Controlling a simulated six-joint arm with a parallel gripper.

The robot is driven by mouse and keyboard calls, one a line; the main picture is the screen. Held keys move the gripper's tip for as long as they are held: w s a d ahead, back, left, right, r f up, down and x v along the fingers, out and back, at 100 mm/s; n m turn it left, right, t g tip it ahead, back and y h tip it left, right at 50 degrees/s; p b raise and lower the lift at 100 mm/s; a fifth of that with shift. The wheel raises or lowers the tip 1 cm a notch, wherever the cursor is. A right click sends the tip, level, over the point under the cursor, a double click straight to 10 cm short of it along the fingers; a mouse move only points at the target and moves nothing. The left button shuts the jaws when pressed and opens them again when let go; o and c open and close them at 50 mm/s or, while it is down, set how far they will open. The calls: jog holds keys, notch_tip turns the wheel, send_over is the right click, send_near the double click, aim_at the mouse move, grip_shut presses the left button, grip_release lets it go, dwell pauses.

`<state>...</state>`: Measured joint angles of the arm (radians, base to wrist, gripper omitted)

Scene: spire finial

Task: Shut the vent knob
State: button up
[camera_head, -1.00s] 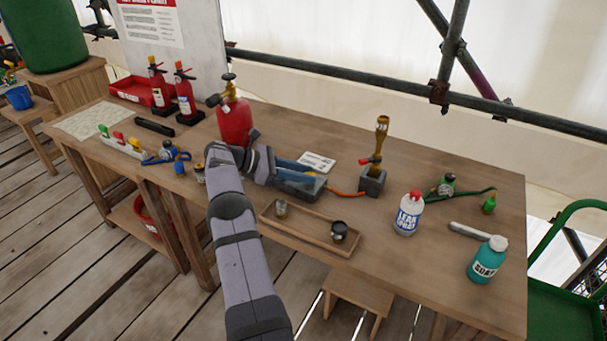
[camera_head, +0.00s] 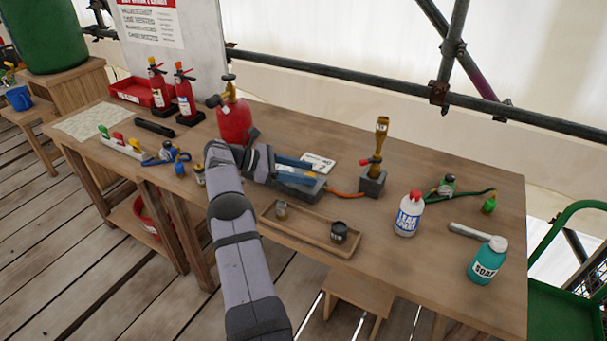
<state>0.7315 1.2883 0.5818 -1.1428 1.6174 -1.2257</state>
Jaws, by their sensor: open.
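My gripper (camera_head: 308,173) has two blue fingers spread apart, pointing right above a low dark unit (camera_head: 310,192) on the bench. My gripper and arm hide part of the unit. An orange hose (camera_head: 343,193) runs from the unit to a grey block (camera_head: 372,183) holding an upright brass torch (camera_head: 381,137). A small red part (camera_head: 369,161) sticks out near the torch's foot, right of the fingers and apart from them. No part is clearly marked as the vent knob, so I cannot tell which it is or how it is turned.
A red gas cylinder (camera_head: 234,120) stands behind my wrist. A shallow wooden tray (camera_head: 290,232) with two small pots lies in front. A leak spray bottle (camera_head: 407,215) and a teal soap bottle (camera_head: 487,262) stand to the right. The bench's back right is mostly clear.

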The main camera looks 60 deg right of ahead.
notch_tip(320, 180, up, 10)
jog(key=shift+f, duration=0.25)
dwell(0.4)
